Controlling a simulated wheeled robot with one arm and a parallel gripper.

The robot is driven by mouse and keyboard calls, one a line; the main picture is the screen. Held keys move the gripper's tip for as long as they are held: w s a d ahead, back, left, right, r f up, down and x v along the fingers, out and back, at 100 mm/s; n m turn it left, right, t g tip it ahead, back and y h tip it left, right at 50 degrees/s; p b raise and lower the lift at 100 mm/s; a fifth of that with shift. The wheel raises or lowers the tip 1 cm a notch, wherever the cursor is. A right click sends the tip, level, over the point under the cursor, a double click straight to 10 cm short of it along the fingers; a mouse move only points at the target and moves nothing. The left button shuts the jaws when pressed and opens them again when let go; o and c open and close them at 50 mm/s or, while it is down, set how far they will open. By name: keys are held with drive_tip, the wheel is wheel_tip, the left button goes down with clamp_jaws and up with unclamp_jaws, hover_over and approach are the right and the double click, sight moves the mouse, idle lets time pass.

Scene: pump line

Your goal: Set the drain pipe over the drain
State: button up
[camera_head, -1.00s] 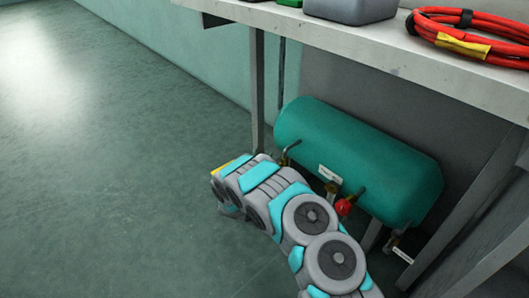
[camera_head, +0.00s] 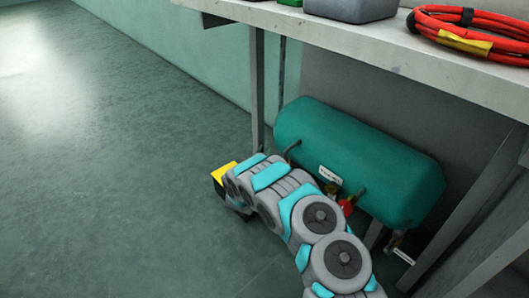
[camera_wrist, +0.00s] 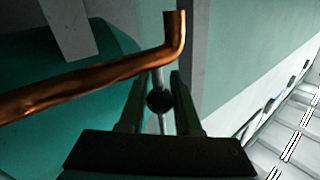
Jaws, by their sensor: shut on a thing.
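The drain pipe (camera_wrist: 95,78) is a copper tube with an upturned elbow at its right end. It crosses the wrist view just beyond my fingertips. A dark round knob (camera_wrist: 160,100) on a thin pale rod sits between the fingers, and the rod seems to join the pipe. My gripper (camera_wrist: 159,95) is shut on this knob, apparently the pipe's grip. In the head view my arm hides the gripper and the pipe. I see no drain in either view.
A teal tank (camera_head: 360,160) with short fittings and a red valve (camera_head: 346,206) lies under a grey bench (camera_head: 400,55), right of my arm. A bench leg (camera_head: 257,90) stands behind the arm. A red hose coil (camera_head: 475,25) lies on top. Floor at left is clear.

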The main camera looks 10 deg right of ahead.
clamp_jaws()
idle(0.8)
